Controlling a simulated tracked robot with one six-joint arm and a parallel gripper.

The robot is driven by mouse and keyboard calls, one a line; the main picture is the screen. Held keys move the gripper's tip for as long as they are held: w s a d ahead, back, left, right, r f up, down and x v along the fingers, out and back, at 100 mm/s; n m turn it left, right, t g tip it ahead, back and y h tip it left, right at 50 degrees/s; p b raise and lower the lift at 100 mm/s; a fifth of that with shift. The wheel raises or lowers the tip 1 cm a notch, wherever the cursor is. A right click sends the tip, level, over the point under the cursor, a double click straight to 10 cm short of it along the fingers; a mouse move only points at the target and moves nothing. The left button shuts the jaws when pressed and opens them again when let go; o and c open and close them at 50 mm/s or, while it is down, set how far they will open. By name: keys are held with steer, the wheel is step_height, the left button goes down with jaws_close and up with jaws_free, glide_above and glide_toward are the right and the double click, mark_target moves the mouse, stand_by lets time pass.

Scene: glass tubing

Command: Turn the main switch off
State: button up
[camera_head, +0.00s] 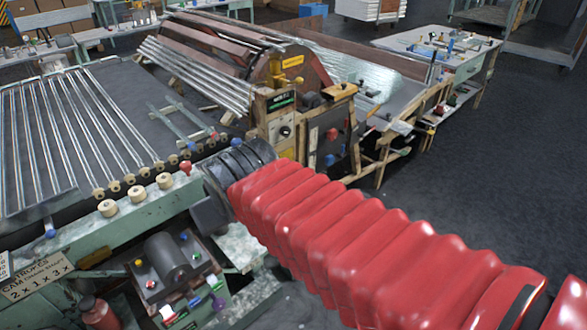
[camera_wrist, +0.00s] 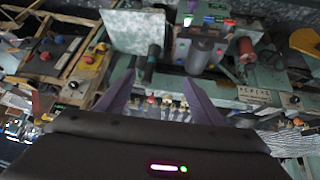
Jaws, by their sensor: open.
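A beige control panel (camera_head: 268,128) stands at the middle of the head view, with a small green label (camera_head: 281,101) and a round dark knob (camera_head: 285,131) on its face. The label is too small to read surely, so I cannot tell whether this knob is the main switch or how it is set. My gripper shows in the wrist view (camera_wrist: 157,95) with its two purple-grey fingers spread and nothing between them. In the head view its dark wrist is lower left of the panel, apart from it, and the fingertips are hidden.
A green bench with a black motor box (camera_head: 180,262) and several coloured buttons lies below my wrist. Wooden knobs (camera_head: 136,194) line the bench's rail at left. A darker box with a red knob (camera_head: 332,134) stands right of the panel. Open floor (camera_head: 490,170) lies at right.

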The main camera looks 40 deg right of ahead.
steer(key=w+d+f+t+h, duration=0.3)
steer(key=w+d+t, duration=0.1)
steer(key=w+d, duration=1.65)
steer(key=w+d+f+t, duration=0.3)
steer(key=d+f, duration=0.5)
steer(key=d, duration=0.5)
steer(key=s+d+f+t+y, duration=0.2)
steer(key=s+d+f, duration=0.1)
steer(key=f, duration=0.4)
steer(key=s+d+f+n+t+y, duration=0.1)
steer(key=s+d+f+t+y, duration=0.1)
steer(key=s+f, duration=0.4)
step_height(320, 180, down, 2)
steer(key=shift+s+d+f+y, duration=0.3)
steer(key=shift+d+y, duration=0.2)
steer(key=shift+d, duration=0.15)
steer(key=w, duration=1.3)
steer(key=shift+w+a, duration=0.2)
steer(key=shift+w, duration=0.2)
